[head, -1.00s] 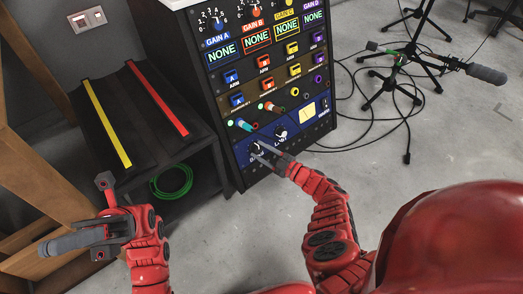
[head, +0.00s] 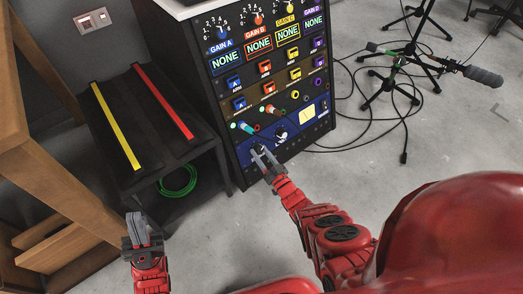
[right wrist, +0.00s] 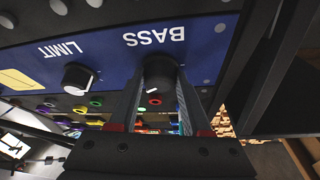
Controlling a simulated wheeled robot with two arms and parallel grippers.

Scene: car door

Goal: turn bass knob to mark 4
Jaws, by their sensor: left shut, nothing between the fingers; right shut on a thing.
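The dark bass knob (right wrist: 160,72) sits on the blue strip of the audio panel, beside the upside-down word BASS in the right wrist view. A white pointer line shows on its face, toward the picture's bottom. No numbered scale around it is readable. My right gripper (right wrist: 158,92) is shut on the knob, one finger on each side. In the head view this gripper (head: 262,157) reaches the panel's lower left and largely hides the knob. My left gripper (head: 137,227) is shut and empty, away from the panel at the lower left.
The limit knob (right wrist: 77,78) stands beside the bass knob. Plugged jacks (head: 244,127) stick out just above in the head view. A black shelf (head: 125,165) with yellow and red strips stands left of the panel (head: 235,95). Cables (head: 345,150) lie on the floor at right.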

